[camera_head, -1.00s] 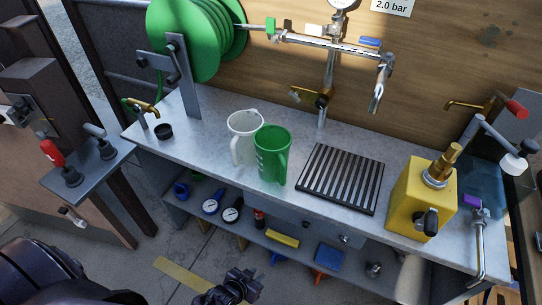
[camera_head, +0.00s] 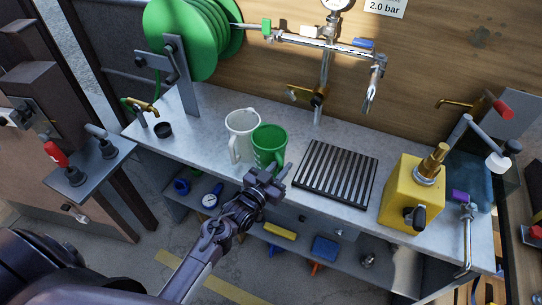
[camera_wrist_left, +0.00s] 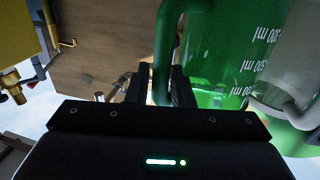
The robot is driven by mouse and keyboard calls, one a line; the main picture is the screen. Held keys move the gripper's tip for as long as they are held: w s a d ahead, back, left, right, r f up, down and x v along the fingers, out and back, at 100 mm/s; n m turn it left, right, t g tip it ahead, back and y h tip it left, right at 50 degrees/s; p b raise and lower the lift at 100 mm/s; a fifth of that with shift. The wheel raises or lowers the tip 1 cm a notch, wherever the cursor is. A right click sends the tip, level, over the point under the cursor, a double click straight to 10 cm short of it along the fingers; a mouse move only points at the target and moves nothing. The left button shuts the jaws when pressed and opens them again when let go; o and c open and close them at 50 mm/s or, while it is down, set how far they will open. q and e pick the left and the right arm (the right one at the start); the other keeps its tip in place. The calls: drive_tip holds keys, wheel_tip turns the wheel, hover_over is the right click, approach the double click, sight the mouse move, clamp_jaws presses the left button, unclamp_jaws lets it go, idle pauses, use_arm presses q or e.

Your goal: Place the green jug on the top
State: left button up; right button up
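The green jug (camera_head: 268,147) stands upright on the grey bench top (camera_head: 212,112), close beside a white jug (camera_head: 241,128). My left gripper (camera_head: 277,172) is at the jug's front right, by its handle side. In the left wrist view the green jug (camera_wrist_left: 225,60) fills the upper right, with white millilitre marks. Its handle (camera_wrist_left: 163,60) comes down between the two dark fingers (camera_wrist_left: 161,88), which look apart around it; firm contact cannot be told. The gripper hides the jug's lower front in the head view. My right gripper is not in view.
A black slatted grate (camera_head: 336,174) lies right of the jug, under a tap (camera_head: 371,92). A yellow box with a brass fitting (camera_head: 413,192) stands further right. A lower shelf holds gauges (camera_head: 210,200) and a blue block (camera_head: 325,248).

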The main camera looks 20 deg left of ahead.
use_arm(q)
drive_tip(key=shift+x, duration=0.95)
drive_tip(key=shift+c, duration=0.3)
clamp_jaws()
drive_tip(key=shift+r, duration=0.1)
